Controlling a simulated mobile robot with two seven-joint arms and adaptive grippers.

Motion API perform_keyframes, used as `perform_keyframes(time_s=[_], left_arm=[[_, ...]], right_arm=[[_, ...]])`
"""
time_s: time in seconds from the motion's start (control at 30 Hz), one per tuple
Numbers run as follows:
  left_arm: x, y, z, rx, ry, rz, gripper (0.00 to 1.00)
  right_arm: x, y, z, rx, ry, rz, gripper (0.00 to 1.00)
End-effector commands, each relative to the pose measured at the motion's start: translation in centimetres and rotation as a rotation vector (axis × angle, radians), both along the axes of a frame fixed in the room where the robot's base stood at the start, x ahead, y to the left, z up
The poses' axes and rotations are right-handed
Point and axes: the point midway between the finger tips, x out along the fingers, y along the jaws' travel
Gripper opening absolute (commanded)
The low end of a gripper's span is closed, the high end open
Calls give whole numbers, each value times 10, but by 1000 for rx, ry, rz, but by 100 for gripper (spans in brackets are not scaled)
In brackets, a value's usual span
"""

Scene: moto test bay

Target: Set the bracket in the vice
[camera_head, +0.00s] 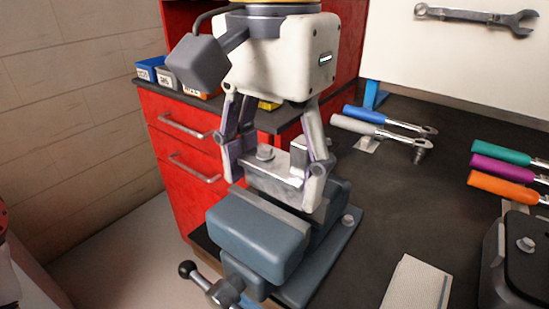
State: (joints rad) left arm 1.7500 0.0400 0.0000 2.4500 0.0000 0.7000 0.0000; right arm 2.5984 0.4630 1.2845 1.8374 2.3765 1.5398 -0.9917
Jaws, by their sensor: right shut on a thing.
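The bracket (268,182) is a silver metal piece with a bolt head on top and an upright part at its right end. My right gripper (272,172) reaches down from the top of the camera_head view, its two fingers closed on the bracket's ends. The blue-grey vice (254,238) sits at the bench's front edge, with its handle toward the viewer. The bracket is over the vice, just behind the front jaw. Whether it touches the jaws or is seated between them cannot be told. My left gripper is not in view.
Blue and grey-handled ratchets (372,137) lie behind the vice to the right. Several coloured-handled tools (503,169) lie at far right. A pale pad (416,284) and a dark case (518,262) are front right. A red drawer cabinet (180,140) stands behind left. The mid-right black bench is clear.

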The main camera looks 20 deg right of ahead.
Motion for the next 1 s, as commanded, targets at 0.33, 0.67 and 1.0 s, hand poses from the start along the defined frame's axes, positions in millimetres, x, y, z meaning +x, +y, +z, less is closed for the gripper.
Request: perform_keyframes(time_s=[0.33, 0.67, 1.0], left_arm=[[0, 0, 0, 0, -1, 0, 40], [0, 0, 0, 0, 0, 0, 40], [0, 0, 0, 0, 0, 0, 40]], right_arm=[[0, 0, -8, 0, -1, 0, 26], [0, 0, -12, 0, -1, 0, 85], [0, 0, -12, -1, -1, 0, 85]])
